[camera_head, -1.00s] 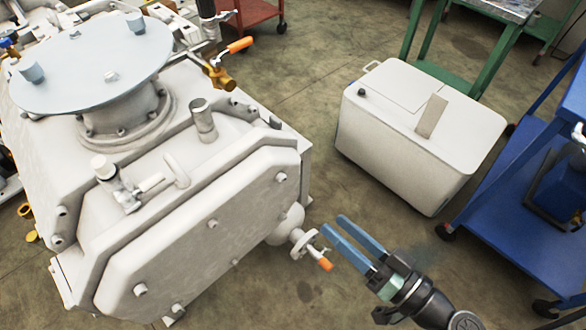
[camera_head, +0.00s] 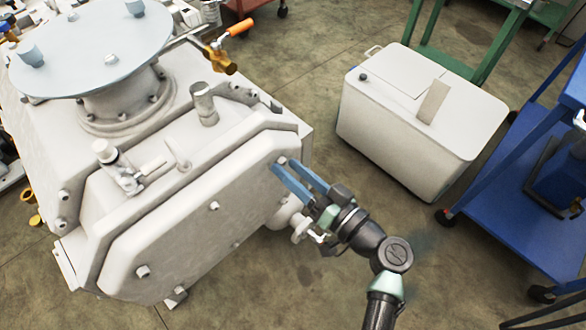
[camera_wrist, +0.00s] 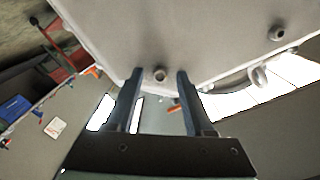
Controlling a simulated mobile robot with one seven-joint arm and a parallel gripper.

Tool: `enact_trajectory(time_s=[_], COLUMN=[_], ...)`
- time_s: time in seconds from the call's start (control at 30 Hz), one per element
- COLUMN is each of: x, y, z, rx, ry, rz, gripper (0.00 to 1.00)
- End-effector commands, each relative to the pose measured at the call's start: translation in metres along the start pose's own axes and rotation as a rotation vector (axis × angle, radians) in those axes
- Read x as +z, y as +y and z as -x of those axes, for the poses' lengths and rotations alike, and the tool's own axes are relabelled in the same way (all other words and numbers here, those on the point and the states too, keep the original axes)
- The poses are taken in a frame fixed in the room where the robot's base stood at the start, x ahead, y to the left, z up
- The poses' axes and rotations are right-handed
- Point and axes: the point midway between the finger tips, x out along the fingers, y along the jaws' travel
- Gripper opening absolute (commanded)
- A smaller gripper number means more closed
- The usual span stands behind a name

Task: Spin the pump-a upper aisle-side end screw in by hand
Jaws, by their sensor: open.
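The pump (camera_head: 190,235) is a large pale grey casting with an angled end cover at the left of the head view. A small end screw (camera_head: 281,161) sits at the cover's upper right corner, by my fingertips. My gripper (camera_head: 284,167) is open, its two blue fingers pointing at that corner. In the wrist view the screw (camera_wrist: 160,74) shows between the fingertips, with a gap on each side. I cannot tell how far the fingertips reach past its head, or how deep it sits.
Other screws, such as one at mid-cover (camera_head: 214,205), dot the cover. A valve fitting (camera_head: 300,232) sticks out just below my fingers. A white box unit (camera_head: 420,115) stands right of the pump, and a blue cart (camera_head: 520,190) stands farther right. Floor lies between.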

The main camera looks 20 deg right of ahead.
Motion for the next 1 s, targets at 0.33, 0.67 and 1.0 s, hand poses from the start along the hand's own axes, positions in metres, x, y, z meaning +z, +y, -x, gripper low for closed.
enact_trajectory(time_s=[0.33, 0.67, 1.0], x=[-0.0001, -0.0001, -0.0003], y=[-0.0001, -0.0001, -0.0005], z=[0.0004, 0.0006, 0.0007], rx=[0.000, 0.000, 0.000], ry=[0.000, 0.000, 0.000], rz=[0.000, -0.003, -0.119], gripper=[0.04, 0.00, 0.00])
